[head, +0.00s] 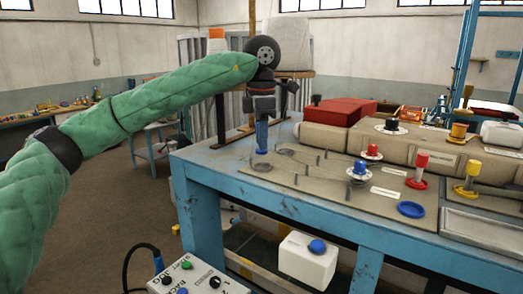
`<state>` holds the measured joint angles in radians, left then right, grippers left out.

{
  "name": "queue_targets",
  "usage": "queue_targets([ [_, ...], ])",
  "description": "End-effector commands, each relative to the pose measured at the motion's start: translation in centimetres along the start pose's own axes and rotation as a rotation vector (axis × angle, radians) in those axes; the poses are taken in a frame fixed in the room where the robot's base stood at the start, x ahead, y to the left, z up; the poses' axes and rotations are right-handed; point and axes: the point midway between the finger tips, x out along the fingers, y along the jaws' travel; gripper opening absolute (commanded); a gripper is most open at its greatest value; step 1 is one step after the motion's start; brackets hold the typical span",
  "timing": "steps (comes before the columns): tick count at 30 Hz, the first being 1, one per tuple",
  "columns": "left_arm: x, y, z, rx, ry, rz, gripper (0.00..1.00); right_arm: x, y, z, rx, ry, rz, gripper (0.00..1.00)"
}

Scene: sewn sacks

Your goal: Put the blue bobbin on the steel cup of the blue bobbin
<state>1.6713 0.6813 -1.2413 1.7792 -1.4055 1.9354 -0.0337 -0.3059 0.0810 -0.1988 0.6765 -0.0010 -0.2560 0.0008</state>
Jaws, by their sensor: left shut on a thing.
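My left gripper (262,116) points down and is shut on the blue bobbin (262,137), which hangs upright below it near the table's left end. The bobbin's lower end shows just above or at a flat grey round piece (262,166); I cannot tell if they touch. A blue-topped piece (360,167) stands on a white disc to the right. I cannot tell for sure which piece is the steel cup of the blue bobbin. An empty blue ring (410,210) lies at the front. My right gripper is not in view.
A red bobbin (421,165) and a yellow bobbin (469,176) stand upright on the blue table (230,180). A long brown sack (440,152) lies behind them. Thin pins and thread lie between the bobbin and the discs. Red cases (340,110) sit at the back.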

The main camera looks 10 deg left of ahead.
Motion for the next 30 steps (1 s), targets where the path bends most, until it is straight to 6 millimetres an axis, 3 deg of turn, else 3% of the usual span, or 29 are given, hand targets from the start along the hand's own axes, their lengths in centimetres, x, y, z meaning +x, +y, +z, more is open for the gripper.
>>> queue_targets([
  [10,3.8,0.0,-0.1,-0.002,0.000,-0.002,0.01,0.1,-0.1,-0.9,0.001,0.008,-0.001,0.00],
  [30,4.3,0.0,0.0,-0.002,-0.001,-0.001,0.01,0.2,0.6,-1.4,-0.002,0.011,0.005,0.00],
])
